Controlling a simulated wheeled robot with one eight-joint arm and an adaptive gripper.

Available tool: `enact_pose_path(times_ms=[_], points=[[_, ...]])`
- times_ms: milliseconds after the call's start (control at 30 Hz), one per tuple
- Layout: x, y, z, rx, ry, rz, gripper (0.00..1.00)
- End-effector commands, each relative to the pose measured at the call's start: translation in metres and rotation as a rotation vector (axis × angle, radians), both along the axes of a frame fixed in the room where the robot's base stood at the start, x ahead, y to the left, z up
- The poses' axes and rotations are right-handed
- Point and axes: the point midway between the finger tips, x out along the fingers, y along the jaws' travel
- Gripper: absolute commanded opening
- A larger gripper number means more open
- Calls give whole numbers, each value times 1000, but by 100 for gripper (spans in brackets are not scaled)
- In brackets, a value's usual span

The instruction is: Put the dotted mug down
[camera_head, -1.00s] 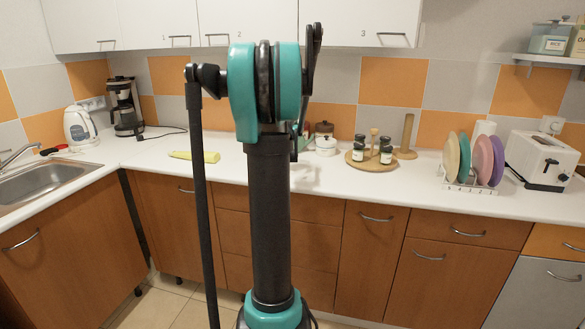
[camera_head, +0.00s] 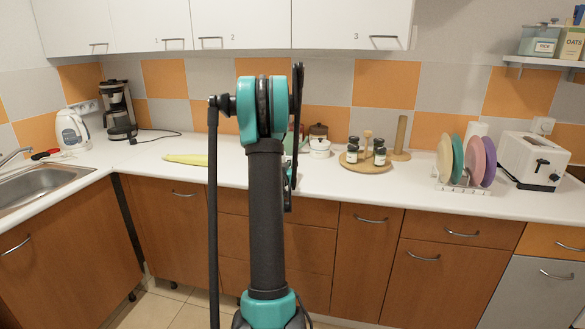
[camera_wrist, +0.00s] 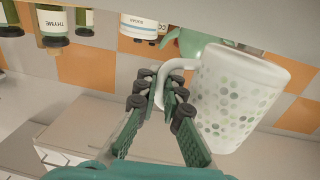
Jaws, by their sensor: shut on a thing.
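The dotted mug (camera_wrist: 238,95) is white with green and grey dots and shows at the right of the wrist view. My gripper (camera_wrist: 168,90) is shut on its handle (camera_wrist: 172,68), with the mug's body beside the fingers. The wrist picture appears upside down, with the counter along its top edge. The mug looks tilted in that picture; I cannot tell its height above the counter. In the head view my arm hides the mug and most of my gripper.
The white counter (camera_head: 225,172) has a round board (camera_head: 366,164) with jars, a white canister (camera_head: 320,148), a plate rack (camera_head: 462,186) and a toaster (camera_head: 533,160). A yellow-green item (camera_head: 186,159) lies left of my arm. A teal object (camera_wrist: 192,42) is near the mug in the wrist view.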

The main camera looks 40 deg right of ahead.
Motion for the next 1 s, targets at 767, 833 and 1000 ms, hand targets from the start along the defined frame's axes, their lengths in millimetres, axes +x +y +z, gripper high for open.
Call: enact_pose_path(times_ms=[767,833,1000], points=[[0,0,-15,0,0,0,29],[0,0,-15,0,0,0,29],[0,0,-13,0,0,0,29]])
